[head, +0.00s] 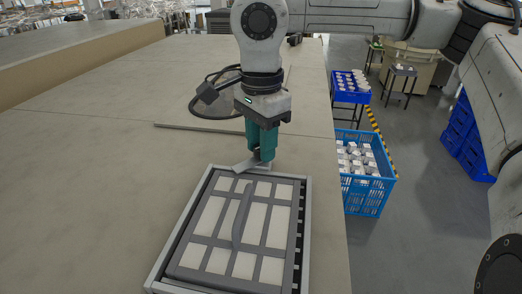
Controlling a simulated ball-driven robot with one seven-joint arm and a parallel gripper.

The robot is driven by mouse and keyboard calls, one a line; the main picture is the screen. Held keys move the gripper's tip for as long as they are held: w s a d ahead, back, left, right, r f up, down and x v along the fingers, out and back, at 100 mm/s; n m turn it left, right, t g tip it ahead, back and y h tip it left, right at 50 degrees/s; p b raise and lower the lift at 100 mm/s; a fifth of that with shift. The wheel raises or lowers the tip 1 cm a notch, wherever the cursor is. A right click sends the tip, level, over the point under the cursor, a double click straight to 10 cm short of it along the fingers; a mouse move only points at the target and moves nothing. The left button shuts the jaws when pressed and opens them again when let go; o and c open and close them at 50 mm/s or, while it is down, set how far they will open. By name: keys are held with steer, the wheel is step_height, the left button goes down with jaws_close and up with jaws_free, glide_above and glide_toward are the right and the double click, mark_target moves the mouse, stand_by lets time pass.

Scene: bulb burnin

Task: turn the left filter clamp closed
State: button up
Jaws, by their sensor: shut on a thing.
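The filter panel (211,217) lies in a grey metal frame (308,222) near the front of the bench. It has white panes, a grey grid and a curved grey handle (243,215) across its middle. A light grey clamp lever (245,164) shows at the far edge of the frame, its tip pointing left. My gripper (259,157) points down with teal fingers and is shut on the clamp at that edge. The fingers hide part of the clamp, so I cannot tell how far it is turned. No other clamp shows clearly.
A black cable (207,94) lies coiled on the bench (90,165) behind my gripper. A thin strip (190,128) lies across the bench. A blue crate (364,194) of white boxes stands beyond the right bench edge. The bench left of the frame is clear.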

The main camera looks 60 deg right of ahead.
steer(key=n+b, duration=0.2)
steer(key=n, duration=0.2)
steer(key=shift+n, duration=0.3)
steer(key=shift+n+b, duration=0.7)
steer(key=shift+n, duration=1.1)
steer(key=shift+r, duration=0.1)
steer(key=o, duration=1.1)
steer(key=shift+c, duration=0.2)
step_height(320, 180, up, 11)
steer(key=b, duration=0.1)
steer(key=shift+f, duration=0.2)
